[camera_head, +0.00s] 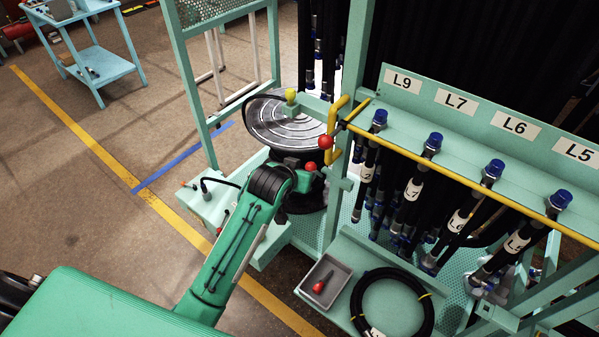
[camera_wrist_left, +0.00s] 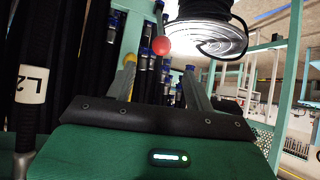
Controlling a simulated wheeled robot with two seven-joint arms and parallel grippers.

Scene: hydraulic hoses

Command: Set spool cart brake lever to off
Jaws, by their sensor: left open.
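A lever with a red ball knob (camera_head: 325,142) stands by the yellow bent handle at the right of the hose spool (camera_head: 290,122). A second red ball (camera_head: 311,166) shows just below it, close to the end of my left arm. I cannot tell for sure which one is the brake lever. In the left wrist view one red ball (camera_wrist_left: 160,45) on a dark stem lies ahead of my left gripper (camera_wrist_left: 160,70). The gripper is open and empty, its fingers apart on either side of the line to the ball. My wrist hides most of the gripper in the head view. My right gripper is out of view.
A rack with labelled hanging hoses (camera_head: 412,190) and a yellow rail (camera_head: 470,185) stands close on the right. A grey tray (camera_head: 340,281) and a coiled black hose (camera_head: 365,292) lie on its lower shelf.

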